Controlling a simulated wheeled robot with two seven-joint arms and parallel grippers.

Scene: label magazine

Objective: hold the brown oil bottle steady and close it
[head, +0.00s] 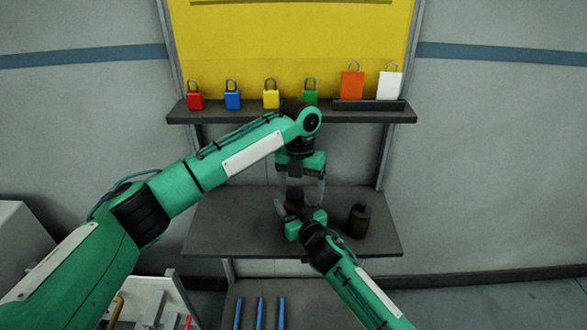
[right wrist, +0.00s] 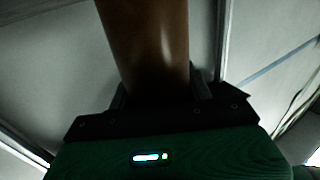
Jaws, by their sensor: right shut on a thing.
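A brown bottle (head: 294,197) stands on the grey shelf (head: 225,225), partly hidden by my right gripper (head: 291,210). My right gripper is shut on it from the front. The right wrist view shows the brown bottle's smooth side (right wrist: 147,45) between the fingers. My left gripper (head: 302,199) points down above the bottle, its fingers wide apart. The bottle's dark top shows between or just behind these fingers; I cannot tell whether they touch it or whether a cap is on. A second dark brown bottle (head: 359,221) stands upright to the right, apart from both grippers.
An upper ledge (head: 225,117) holds red, blue, yellow and green padlocks, plus orange and white tags (head: 389,86) at its right end.

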